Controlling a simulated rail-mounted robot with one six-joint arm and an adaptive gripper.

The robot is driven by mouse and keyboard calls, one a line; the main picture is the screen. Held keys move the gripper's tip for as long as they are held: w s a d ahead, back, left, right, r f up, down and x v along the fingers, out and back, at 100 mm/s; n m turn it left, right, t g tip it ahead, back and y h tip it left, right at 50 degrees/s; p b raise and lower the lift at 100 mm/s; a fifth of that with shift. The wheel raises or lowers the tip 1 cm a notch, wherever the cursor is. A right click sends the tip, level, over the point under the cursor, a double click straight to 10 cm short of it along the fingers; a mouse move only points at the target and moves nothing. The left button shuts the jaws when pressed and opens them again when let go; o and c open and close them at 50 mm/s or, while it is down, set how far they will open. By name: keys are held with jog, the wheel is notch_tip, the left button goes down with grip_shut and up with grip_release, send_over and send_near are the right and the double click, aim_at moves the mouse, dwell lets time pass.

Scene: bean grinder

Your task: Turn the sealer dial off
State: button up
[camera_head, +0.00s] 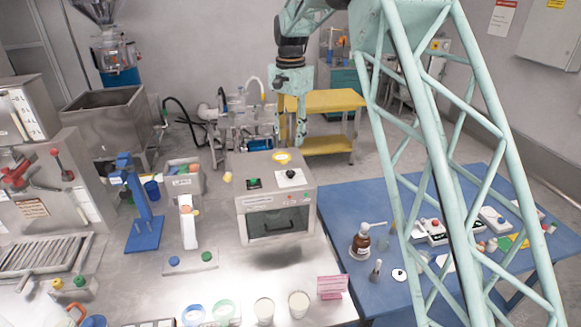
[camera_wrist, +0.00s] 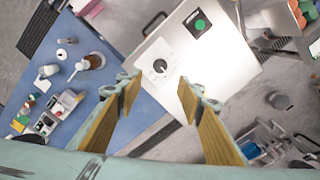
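The sealer looks to be a steel box (camera_head: 240,190) with a dark front window and a handle, standing on the steel counter. Its black dial (camera_head: 291,174) sits on a white plate on the box's top right; a green button is at the top left. In the wrist view the dial (camera_wrist: 160,66) shows clearly with a pale pointer mark, just ahead of and between the fingertips. My gripper (camera_head: 292,142) points down above the back of the box, apart from the dial. In the wrist view my gripper (camera_wrist: 159,91) is open and empty, its yellow-padded fingers spread.
A blue table (camera_head: 345,205) to the right holds a brown bottle (camera_head: 361,240) and small devices. A blue stand (camera_head: 143,205) and a white-and-steel device (camera_head: 188,225) stand left. Two cups are in front.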

aim_at(291, 172)
jog(key=shift+f, duration=0.15)
dwell(0.3)
jog(key=shift+f+p, duration=0.4)
jog(key=shift+f, duration=6.35)
jog(key=shift+c, duration=0.7)
jog(key=c, duration=0.7)
